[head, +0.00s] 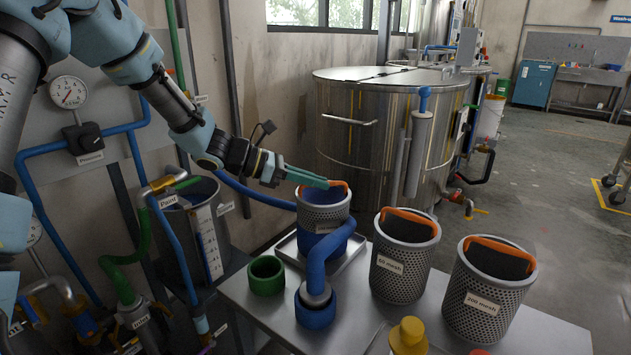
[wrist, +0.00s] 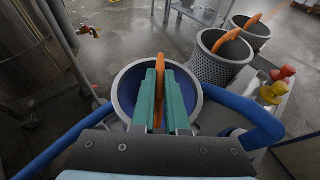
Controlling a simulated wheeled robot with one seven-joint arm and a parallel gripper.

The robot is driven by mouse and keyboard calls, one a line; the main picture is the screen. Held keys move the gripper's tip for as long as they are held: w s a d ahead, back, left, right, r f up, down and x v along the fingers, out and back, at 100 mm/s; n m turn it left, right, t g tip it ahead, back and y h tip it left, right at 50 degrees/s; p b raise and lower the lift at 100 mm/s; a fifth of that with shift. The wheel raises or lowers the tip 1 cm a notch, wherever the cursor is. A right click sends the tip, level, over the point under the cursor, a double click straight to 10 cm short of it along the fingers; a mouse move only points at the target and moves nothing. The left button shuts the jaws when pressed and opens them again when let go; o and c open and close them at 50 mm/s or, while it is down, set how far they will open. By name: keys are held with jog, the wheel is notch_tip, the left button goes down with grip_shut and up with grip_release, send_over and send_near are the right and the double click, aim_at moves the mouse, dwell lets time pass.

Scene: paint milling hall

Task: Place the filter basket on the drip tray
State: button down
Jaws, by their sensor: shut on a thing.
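My gripper (head: 325,183) is shut on the orange handle. In the wrist view, the green fingers of my gripper (wrist: 160,105) close on the handle, above the round basket (wrist: 120,95). The metal drip tray (head: 350,258) lies directly below the basket. The basket looks upright.
Two other baskets, marked 60 mesh (head: 402,262) and 200 mesh (head: 487,293), stand to the right. A thick blue hose (head: 318,268) arches in front of the tray. A green ring (head: 266,276) stands at left; a yellow fitting (head: 408,338) is at front. A steel tank (head: 370,140) stands behind.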

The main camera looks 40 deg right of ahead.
jog(key=c, duration=0.9)
grip_release()
jog(key=shift+f, duration=0.1)
jog(key=b+v, duration=0.1)
jog(key=v, duration=1.1)
jog(key=s+a+f+m+t+y, duration=0.1)
jog(key=a+f+m+t+y, duration=0.1)
jog(key=a, duration=1)
jog(key=s+a+f+m+t+y, duration=0.1)
jog(key=a+f+m+t+y, duration=0.2)
jog(key=a, duration=1)
jog(key=a+f+m+t+y, duration=0.3)
jog(key=a+m+y, duration=0.3)
jog(key=a, duration=0.7)
jog(key=shift+s+a+f+m+t, duration=0.2)
jog(key=shift+s+m+t, duration=0.15)
jog(key=shift+m, duration=0.75)
